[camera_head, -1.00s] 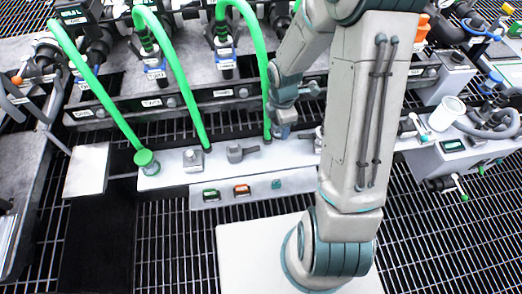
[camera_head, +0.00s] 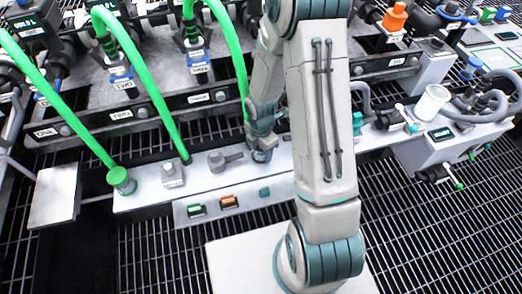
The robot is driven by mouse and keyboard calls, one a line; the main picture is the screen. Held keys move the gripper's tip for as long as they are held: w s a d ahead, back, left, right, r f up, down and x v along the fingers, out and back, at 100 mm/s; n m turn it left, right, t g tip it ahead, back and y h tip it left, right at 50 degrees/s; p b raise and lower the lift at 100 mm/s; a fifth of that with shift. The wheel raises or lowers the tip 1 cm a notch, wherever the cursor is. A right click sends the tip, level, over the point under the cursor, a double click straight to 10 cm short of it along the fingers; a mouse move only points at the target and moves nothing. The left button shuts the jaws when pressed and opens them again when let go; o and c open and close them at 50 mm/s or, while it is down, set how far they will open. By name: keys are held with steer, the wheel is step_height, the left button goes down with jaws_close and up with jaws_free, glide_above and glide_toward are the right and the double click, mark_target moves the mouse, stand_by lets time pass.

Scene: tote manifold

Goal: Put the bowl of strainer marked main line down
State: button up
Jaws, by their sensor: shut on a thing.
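I cannot tell whether that part touches the bench. No label reading main line is legible, and I cannot pick out the strainer with certainty. A white cylindrical cup (camera_head: 432,103) stands at the right near dark hoses; whether it belongs to the strainer is unclear.
Green pipes (camera_head: 60,90) arch to the left of my gripper, one ending at a green cap (camera_head: 120,178) on the bench. A front panel (camera_head: 240,202) carries green and orange indicators. A bare grey plate (camera_head: 55,195) sits at the left. Open grating lies in front.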

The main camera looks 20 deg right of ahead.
steer(key=shift+f, duration=0.1)
steer(key=shift+f, duration=0.15)
steer(key=o, duration=1.1)
steer(key=shift+c, duration=0.2)
